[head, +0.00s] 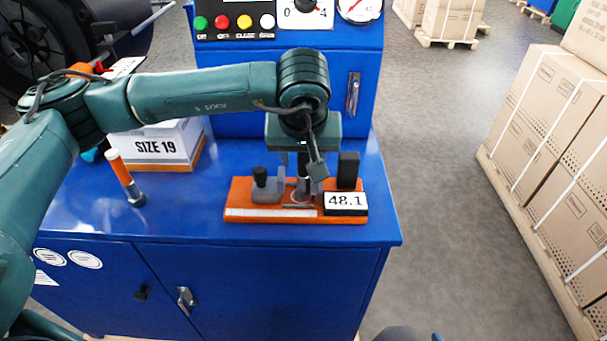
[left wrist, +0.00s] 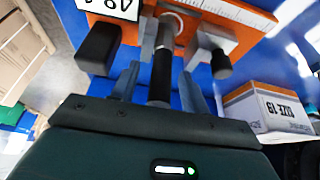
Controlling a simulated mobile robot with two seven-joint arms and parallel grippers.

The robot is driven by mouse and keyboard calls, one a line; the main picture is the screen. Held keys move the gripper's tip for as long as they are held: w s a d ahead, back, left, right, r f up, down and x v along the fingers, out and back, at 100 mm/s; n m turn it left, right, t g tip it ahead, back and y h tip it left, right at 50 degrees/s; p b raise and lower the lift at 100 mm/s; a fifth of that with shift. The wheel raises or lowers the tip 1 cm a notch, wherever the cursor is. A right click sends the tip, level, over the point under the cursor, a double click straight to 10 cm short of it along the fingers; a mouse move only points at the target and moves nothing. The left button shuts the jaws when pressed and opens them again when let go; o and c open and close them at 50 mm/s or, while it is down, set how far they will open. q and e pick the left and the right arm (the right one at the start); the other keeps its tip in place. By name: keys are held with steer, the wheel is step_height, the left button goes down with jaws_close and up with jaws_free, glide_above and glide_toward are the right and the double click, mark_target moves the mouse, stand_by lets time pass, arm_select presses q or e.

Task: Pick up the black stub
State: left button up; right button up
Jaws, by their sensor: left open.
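The black stub (left wrist: 161,72) stands upright in the orange measuring fixture (head: 240,198), between its grey jaws. In the head view the stub (head: 304,168) is partly hidden by my left gripper (head: 302,162). My left gripper is directly above the fixture, pointing down and open. In the left wrist view its two fingers (left wrist: 160,84) are on either side of the stub, with a visible gap on each side. The fixture's display (head: 346,201) reads 48.1. My right gripper is not in view.
The fixture carries a black block (head: 348,170) and a black knob (head: 260,178) close to the gripper. A control panel rises behind.

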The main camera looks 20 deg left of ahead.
arm_select(q)
steer(key=shift+c, duration=0.3)
jaws_close()
stand_by(0.4)
